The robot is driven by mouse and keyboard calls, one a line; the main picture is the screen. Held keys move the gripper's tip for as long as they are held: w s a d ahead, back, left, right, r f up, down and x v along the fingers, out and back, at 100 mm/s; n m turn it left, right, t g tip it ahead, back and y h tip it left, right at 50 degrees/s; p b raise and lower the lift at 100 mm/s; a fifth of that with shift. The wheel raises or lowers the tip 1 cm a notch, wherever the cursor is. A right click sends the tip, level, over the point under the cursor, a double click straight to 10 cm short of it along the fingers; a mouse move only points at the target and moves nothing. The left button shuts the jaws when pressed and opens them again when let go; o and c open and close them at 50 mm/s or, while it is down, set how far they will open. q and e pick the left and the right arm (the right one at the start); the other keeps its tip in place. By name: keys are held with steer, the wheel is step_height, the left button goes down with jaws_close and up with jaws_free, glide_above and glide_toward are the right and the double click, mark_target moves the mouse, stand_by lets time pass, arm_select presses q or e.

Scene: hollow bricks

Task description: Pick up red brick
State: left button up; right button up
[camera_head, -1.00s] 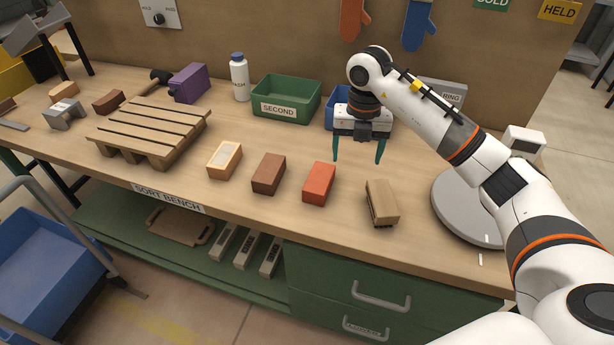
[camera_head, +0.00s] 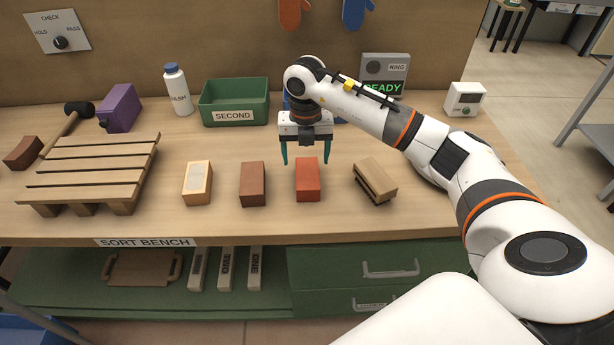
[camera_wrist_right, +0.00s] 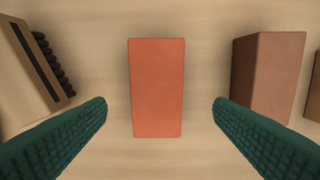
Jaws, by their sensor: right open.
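The red brick (camera_head: 307,180) lies on the bench in the row of bricks, between a brown brick and a tan ribbed block. My right gripper (camera_head: 305,160) is open and empty, with its teal fingers pointing down above the far end of the red brick. In the right wrist view the red brick (camera_wrist_right: 157,88) lies centred between the two spread fingers (camera_wrist_right: 160,104), and neither finger appears to touch it. My left gripper is not in view.
The brown brick (camera_head: 252,184) is close on the left and the tan ribbed block (camera_head: 375,181) on the right. A cream-topped brick (camera_head: 197,184) and a wooden pallet (camera_head: 90,172) lie further left. A green SECOND bin (camera_head: 234,101) stands behind.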

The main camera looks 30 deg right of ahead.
mark_target(307, 172)
steer(key=shift+a+f, duration=0.1)
steer(key=shift+f, duration=1)
steer(key=f, duration=0.1)
steer(key=f+p, duration=0.1)
steer(key=f, duration=0.1)
steer(key=shift+s+d+f, duration=0.2)
steer(key=shift+s+f, duration=0.1)
steer(key=shift+f, duration=0.4)
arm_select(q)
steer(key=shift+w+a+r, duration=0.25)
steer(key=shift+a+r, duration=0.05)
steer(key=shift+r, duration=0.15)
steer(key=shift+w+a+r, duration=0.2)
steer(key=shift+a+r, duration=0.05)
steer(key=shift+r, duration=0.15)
arm_select(e)
steer(key=shift+w, duration=0.1)
steer(key=c, duration=1.4)
